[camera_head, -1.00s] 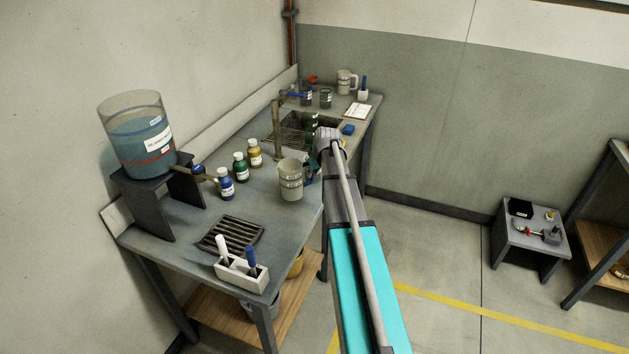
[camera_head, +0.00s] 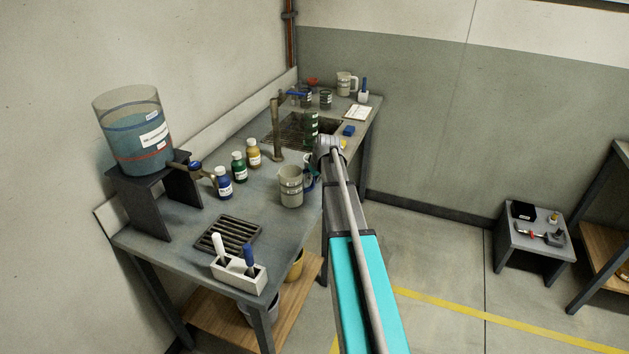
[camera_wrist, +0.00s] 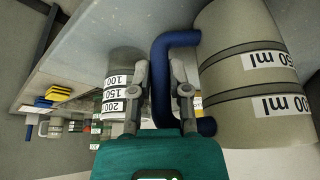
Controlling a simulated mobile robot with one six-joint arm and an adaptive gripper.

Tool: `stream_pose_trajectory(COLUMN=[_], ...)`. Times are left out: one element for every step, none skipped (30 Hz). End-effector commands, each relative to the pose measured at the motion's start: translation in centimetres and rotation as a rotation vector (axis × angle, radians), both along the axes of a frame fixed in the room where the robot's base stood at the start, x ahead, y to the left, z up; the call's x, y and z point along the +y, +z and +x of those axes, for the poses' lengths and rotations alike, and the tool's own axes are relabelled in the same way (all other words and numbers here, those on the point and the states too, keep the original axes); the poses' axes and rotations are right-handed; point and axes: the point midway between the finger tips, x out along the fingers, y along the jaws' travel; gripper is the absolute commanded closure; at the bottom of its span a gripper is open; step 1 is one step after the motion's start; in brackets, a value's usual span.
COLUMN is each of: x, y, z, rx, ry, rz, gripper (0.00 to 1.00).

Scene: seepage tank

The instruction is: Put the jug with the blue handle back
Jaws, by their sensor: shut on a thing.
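The jug with the blue handle (camera_head: 291,187) is a beige-grey cylinder with white volume labels. It stands upright at or just above the front part of the bench; I cannot tell whether its base touches. In the wrist view the jug (camera_wrist: 250,75) fills the right side, its labels upside down. Its blue handle (camera_wrist: 162,85) runs between the two fingers of my gripper (camera_wrist: 164,92), which is shut on it. In the head view my gripper (camera_head: 312,172) is at the jug's right side, partly hidden by my arm.
Blue, green and yellow bottles (camera_head: 239,167) stand left of the jug. The sink (camera_head: 290,128) with a green cylinder (camera_head: 311,124) lies behind. A tank (camera_head: 133,135) stands at the left.

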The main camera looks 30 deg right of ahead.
Motion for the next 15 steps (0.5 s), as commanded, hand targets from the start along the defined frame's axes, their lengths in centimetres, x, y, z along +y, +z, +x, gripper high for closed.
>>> stream_pose_trajectory(x=[0.01, 0.01, 0.01, 0.01, 0.0, 0.0, 0.0, 0.01, 0.0, 0.0, 0.0, 0.0, 0.0, 0.0, -0.01], y=[0.03, 0.03, 0.02, -0.02, -0.09, -0.2, -0.28, -0.35, -0.26, -0.24, -0.23, -0.23, -0.23, -0.23, -0.23], z=[0.01, 0.01, 0.01, 0.01, 0.02, 0.01, 0.0, 0.01, 0.0, 0.0, 0.0, 0.0, 0.0, 0.0, 0.0], rx=[0.0, 0.0, 0.0, 0.0, 0.0, 0.0, 0.0, 0.0, 0.0, 0.0, 0.0, 0.0, 0.0, 0.0, 0.0], ry=[0.0, 0.0, 0.0, 0.0, 0.0, 0.0, 0.0, 0.0, 0.0, 0.0, 0.0, 0.0, 0.0, 0.0, 0.0], rz=[0.0, 0.0, 0.0, 0.0, 0.0, 0.0, 0.0, 0.0, 0.0, 0.0, 0.0, 0.0, 0.0, 0.0, 0.0], gripper=[1.0, 1.0, 1.0, 1.0, 1.0, 1.0, 1.0, 1.0, 0.72, 0.66, 0.6, 0.53, 0.47, 0.43, 0.43])
